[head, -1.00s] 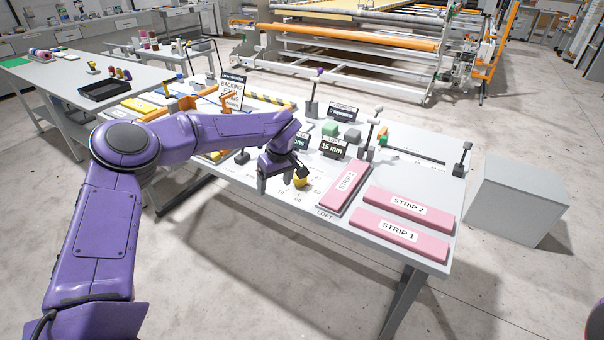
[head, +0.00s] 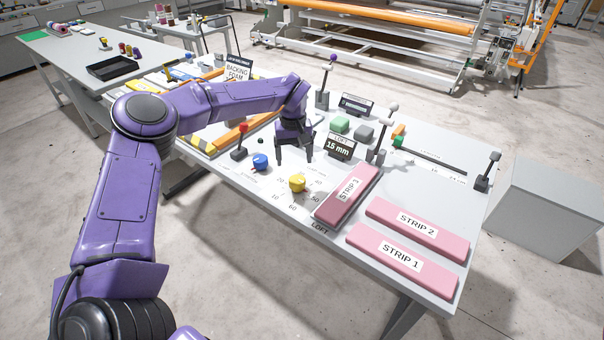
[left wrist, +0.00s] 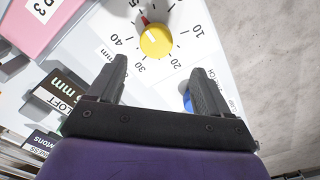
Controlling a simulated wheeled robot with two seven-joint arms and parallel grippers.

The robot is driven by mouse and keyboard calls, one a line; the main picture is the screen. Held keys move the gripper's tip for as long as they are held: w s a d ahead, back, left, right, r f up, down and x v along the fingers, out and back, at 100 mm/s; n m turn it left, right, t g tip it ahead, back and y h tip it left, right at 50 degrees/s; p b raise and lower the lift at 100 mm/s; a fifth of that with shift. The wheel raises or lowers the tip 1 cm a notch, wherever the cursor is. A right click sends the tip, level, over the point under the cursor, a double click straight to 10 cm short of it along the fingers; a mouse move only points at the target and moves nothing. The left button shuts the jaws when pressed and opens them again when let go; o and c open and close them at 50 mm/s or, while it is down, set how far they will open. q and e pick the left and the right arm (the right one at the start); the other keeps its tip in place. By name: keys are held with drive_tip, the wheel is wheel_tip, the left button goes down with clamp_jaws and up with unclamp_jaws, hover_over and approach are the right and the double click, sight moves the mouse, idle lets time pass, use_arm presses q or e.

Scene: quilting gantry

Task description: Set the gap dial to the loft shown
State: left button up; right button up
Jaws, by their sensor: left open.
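The yellow gap dial (head: 297,183) sits on the table in a printed ring of numbers. In the left wrist view the dial (left wrist: 155,40) has a white line and a red pointer, which points close to the 50. The dark LOFT display (head: 339,147) reads 15 mm; part of it shows in the left wrist view (left wrist: 58,92). My left gripper (head: 293,158) is open and empty, just behind the dial and apart from it. Its two fingers (left wrist: 158,66) show in the left wrist view with the dial beyond them. My right gripper is not in view.
A blue knob (head: 261,161) and a red-topped lever (head: 240,153) stand left of the dial. Pink Strip 3 (head: 333,210), Strip 2 (head: 390,216) and Strip 1 (head: 370,252) lie to the right. Green and grey blocks and levers stand behind. A grey box (head: 545,215) stands right of the table.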

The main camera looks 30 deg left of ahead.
sight(297, 179)
use_arm(q)
drive_tip(key=f, duration=0.2)
drive_tip(key=f+p, duration=0.1)
drive_tip(key=f, duration=0.2)
drive_tip(key=d+f+p, duration=0.1)
drive_tip(key=f, duration=0.2)
drive_tip(key=shift+w+f, duration=0.15)
drive_tip(key=shift+f, duration=0.35)
drive_tip(key=shift+a, duration=0.1)
drive_tip(key=c, duration=1)
